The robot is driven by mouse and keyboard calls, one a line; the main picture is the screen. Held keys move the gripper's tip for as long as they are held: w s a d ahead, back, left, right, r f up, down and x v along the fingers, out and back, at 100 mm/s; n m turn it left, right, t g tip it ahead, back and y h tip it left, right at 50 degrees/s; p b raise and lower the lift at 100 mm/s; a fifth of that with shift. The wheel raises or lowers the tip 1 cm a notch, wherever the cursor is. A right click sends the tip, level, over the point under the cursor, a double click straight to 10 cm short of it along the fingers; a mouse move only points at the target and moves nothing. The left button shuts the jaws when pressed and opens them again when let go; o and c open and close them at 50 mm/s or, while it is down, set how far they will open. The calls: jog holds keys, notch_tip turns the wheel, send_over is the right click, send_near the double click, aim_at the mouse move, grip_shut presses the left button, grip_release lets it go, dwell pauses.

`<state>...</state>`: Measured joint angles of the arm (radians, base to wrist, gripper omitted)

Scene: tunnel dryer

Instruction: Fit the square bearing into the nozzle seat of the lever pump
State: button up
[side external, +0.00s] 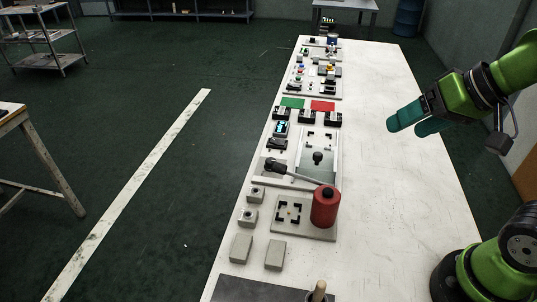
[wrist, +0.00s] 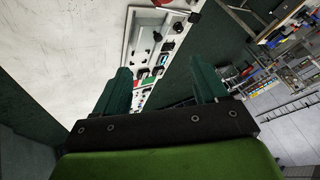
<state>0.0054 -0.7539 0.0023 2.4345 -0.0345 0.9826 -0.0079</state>
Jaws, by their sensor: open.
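The lever pump (side external: 323,210) shows in the side external view as a red cylinder on a grey plate, with a long lever above it. Beside the cylinder, the plate carries a square of black corner pieces (side external: 290,213), which looks like the nozzle seat. Two small grey square blocks with round tops or holes, one at the back (side external: 256,194) and one nearer (side external: 248,218), stand left of the plate; I cannot tell which is the square bearing. My gripper (side external: 412,122) is open and empty, high right of the row. Its fingers also show in the wrist view (wrist: 163,82).
Two plain grey blocks (side external: 241,248) (side external: 275,254) lie near the front. A dark mat (side external: 255,289) and a wooden handle (side external: 319,290) are at the near end. Several panels with switches line the table's left side; its right side (side external: 385,200) is clear.

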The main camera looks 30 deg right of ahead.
notch_tip(320, 180, up, 3)
jog(key=n+g+y, duration=0.1)
jog(key=n+y, duration=0.3)
jog(key=n, duration=0.9)
send_over(249, 215)
jog(key=s+d, duration=0.4)
notch_tip(249, 215, down, 24)
jog(key=shift+s+r, duration=0.1)
jog(key=shift+r, duration=0.1)
jog(key=x, duration=0.7)
jog(key=shift+a+f, duration=0.1)
jog(key=shift+f, duration=0.2)
